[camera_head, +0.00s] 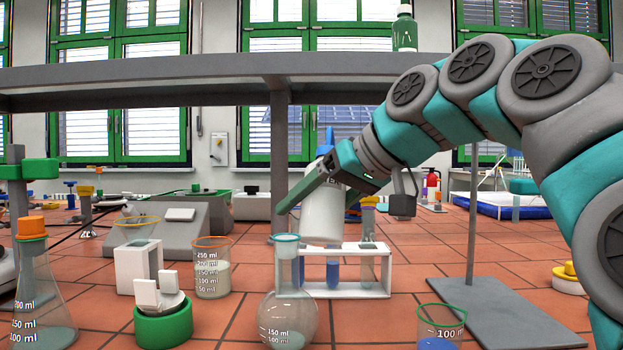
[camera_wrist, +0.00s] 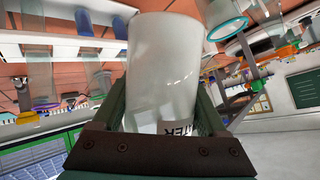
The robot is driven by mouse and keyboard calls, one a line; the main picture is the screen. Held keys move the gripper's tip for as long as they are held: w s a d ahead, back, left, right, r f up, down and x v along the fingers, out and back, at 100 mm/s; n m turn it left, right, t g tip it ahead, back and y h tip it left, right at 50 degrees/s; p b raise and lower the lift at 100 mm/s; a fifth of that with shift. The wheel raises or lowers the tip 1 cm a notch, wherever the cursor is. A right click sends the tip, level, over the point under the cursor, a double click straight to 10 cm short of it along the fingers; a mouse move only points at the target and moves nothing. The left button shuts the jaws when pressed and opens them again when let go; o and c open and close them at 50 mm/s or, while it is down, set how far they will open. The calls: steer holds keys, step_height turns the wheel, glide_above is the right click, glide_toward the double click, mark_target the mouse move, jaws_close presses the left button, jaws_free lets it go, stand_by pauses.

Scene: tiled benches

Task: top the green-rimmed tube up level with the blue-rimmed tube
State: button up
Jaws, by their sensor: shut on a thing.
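My gripper (camera_head: 328,172) is shut on a white bottle (camera_head: 322,215), held above and in front of a white rack (camera_head: 383,249). In the wrist view the bottle (camera_wrist: 163,70) fills the middle, with part of a label ending in "TER". The rack holds tubes: one with blue liquid (camera_head: 333,270), and a mostly clear one (camera_head: 368,268) to its right. The bottle hides part of the rack top, so I cannot tell which tube has the green or blue rim, or compare their levels.
A round flask (camera_head: 287,318) with a teal rim stands before the rack, an orange-rimmed beaker (camera_head: 212,268) left of it. A green-rimmed beaker (camera_head: 441,327) is at the front right by a grey stand base (camera_head: 505,315). A grey shelf (camera_head: 220,72) spans above.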

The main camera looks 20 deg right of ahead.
steer(key=shift+s+a+f+b, duration=0.1)
steer(key=shift+f+b, duration=0.6)
steer(key=shift+f, duration=0.5)
steer(key=shift+s+f+b, duration=0.1)
steer(key=shift+f+b, duration=0.6)
steer(key=shift+f, duration=0.5)
